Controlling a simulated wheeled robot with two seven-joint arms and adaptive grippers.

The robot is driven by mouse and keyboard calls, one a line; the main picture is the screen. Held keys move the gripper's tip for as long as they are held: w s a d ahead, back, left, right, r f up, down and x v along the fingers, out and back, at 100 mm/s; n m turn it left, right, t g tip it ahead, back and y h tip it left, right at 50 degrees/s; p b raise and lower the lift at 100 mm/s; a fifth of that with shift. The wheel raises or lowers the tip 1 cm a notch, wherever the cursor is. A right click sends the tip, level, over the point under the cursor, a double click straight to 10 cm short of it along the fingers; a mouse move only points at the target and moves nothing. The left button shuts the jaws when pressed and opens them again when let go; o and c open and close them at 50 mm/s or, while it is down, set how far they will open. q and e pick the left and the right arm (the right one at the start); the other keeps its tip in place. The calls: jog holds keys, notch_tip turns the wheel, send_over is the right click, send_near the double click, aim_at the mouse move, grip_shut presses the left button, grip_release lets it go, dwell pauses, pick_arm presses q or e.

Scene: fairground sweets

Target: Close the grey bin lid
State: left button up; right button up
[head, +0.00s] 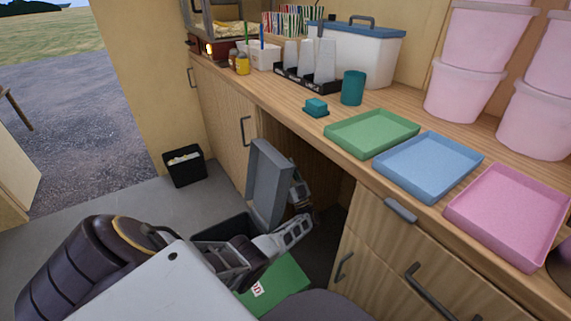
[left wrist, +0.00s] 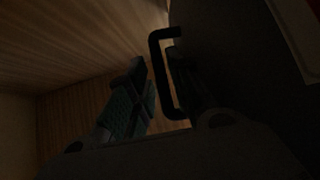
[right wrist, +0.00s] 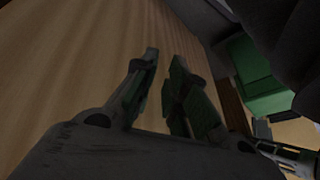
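The grey bin (head: 222,231) stands on the floor under the counter, its dark opening partly hidden by my left arm. Its grey lid (head: 267,180) stands open, roughly upright. My left gripper (head: 301,194) is at the lid's far side, partly hidden by it. In the left wrist view a black handle (left wrist: 158,75) shows by the fingers; its bar appears to lie between them, with a gap to the left finger (left wrist: 130,100). My right gripper (right wrist: 165,85) is open and empty in front of a wooden panel (right wrist: 75,75); I cannot make it out in the head view.
A green box (head: 280,284) with a label is beside the bin and shows in the right wrist view (right wrist: 248,70). Cabinet doors and drawers with handles (head: 400,210) flank the recess. A small black bin (head: 185,172) stands at the left. Trays (head: 372,132) line the counter.

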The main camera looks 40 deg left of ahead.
pick_arm(q)
jog(key=shift+w+a+r, duration=0.15)
jog(key=shift+a+r, duration=0.25)
jog(key=shift+r, duration=0.05)
grip_shut()
